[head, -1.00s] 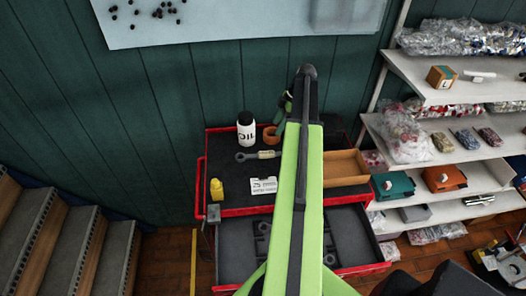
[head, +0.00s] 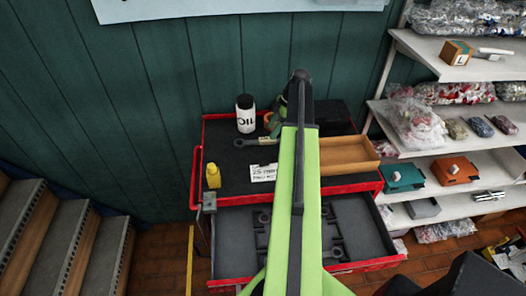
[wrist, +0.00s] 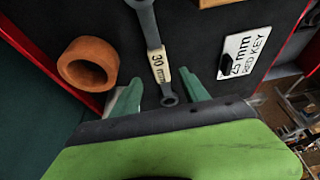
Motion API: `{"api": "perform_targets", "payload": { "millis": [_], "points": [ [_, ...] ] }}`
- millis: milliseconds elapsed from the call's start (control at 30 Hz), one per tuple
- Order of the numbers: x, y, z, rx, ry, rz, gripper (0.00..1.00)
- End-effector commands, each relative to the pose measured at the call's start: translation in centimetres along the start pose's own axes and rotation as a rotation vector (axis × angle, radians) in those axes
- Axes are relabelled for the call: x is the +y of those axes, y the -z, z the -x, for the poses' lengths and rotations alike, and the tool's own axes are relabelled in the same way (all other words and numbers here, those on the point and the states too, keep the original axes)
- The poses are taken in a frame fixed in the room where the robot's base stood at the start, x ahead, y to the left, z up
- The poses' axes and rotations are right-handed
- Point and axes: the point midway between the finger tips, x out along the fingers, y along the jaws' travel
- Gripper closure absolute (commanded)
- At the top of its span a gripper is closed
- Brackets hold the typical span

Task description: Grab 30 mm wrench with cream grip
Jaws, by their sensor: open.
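The wrench (head: 242,143) lies on the dark top of the red tool cart, left of my arm in the head view. In the wrist view the grey wrench (wrist: 147,22) has a cream grip (wrist: 160,74) marked "30 mm". Its small ring end reaches toward the space between my fingers. My gripper (wrist: 158,92) is open, its two green fingers apart on either side of the small ring end, with nothing held. In the head view my arm hides most of my gripper (head: 277,118).
An orange ring (wrist: 90,65) lies left of the wrench. A white card (wrist: 242,52) reads "25 mm". An oil bottle (head: 246,114), yellow bottle (head: 213,175) and wooden tray (head: 349,155) stand on the cart (head: 230,200). Its open drawer (head: 232,245) holds dark wrench-like shapes.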

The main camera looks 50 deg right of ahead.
Motion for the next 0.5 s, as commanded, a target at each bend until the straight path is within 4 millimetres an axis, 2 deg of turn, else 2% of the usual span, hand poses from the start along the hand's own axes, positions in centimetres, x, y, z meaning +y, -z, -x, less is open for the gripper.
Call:
{"api": "perform_targets", "payload": {
  "millis": [67, 167, 400, 500],
  "points": [
    [0.0, 0.1, 0.0, 0.0, 0.0, 0.0, 0.47],
    [0.0, 0.0, -1.0, 0.0, 0.0, 0.0, 0.47],
    [-0.1, -0.1, -5.1, 0.0, 0.0, 0.0, 0.47],
    [-0.1, 0.1, -5.2, 0.0, -0.001, -0.001, 0.47]
  ]
}}
